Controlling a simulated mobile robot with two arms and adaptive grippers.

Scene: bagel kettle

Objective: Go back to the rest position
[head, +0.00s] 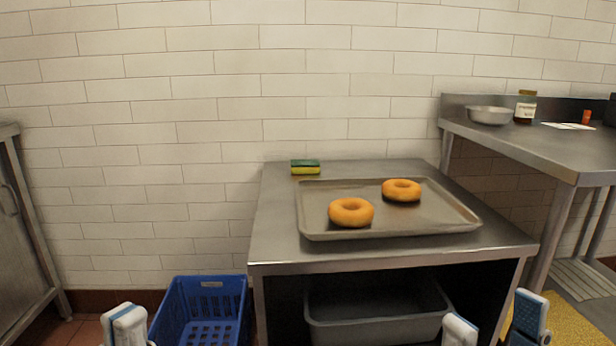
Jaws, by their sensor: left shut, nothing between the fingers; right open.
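Two golden bagels lie apart on a grey metal tray (440,222) on the steel table. The front bagel (351,212) is left of centre on the tray, and the back bagel (402,190) is further right. My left gripper (125,325) shows at the bottom left edge, in front of the blue crate's left side, shut and empty. My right gripper (494,326) shows at the bottom right, its fingers spread wide with nothing between them. Both grippers are low, in front of and away from the tray. Most of both arms is out of frame.
A green and yellow sponge (305,167) lies at the table's back left. A blue crate (200,312) stands on the floor left of the table (277,235). A grey bin (375,325) sits on the shelf below. A right counter (530,145) holds a metal bowl (489,115) and a jar (525,107).

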